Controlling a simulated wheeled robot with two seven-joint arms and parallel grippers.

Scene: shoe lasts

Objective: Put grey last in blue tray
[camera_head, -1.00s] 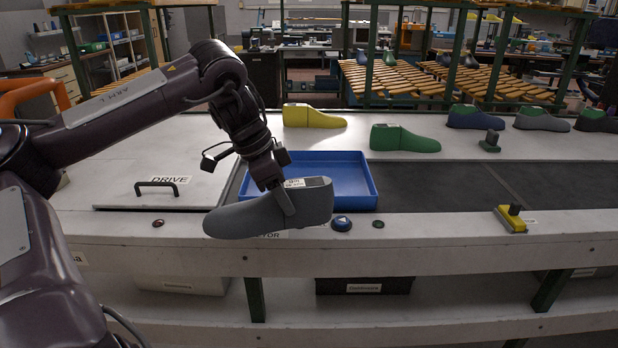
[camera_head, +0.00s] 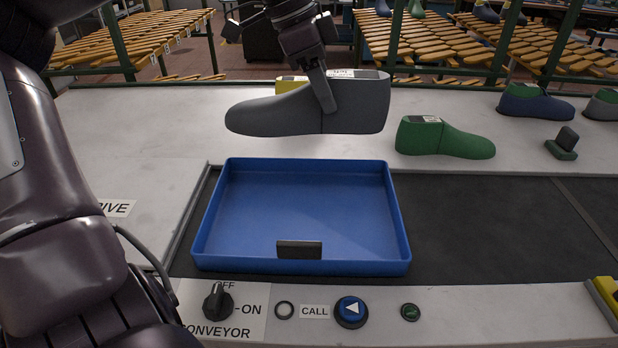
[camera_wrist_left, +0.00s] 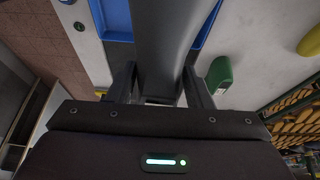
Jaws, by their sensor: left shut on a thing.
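The grey last (camera_head: 290,110) hangs from my left gripper (camera_head: 324,98), which is shut on it near its labelled heel end. In the head view its toe points left and it appears above the far edge of the blue tray. The last also shows between the fingers in the left wrist view (camera_wrist_left: 164,50). The blue tray (camera_head: 300,267) sits on the dark conveyor belt. It is empty inside, with a dark label holder on its near wall. My right gripper is not in view.
A green last (camera_head: 445,138) stands on the white surface right of the tray. A yellow last (camera_head: 292,84) is partly hidden behind the grey one. A blue last (camera_head: 535,104) stands farther right. Conveyor controls, including a blue call button (camera_head: 351,311), line the near edge.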

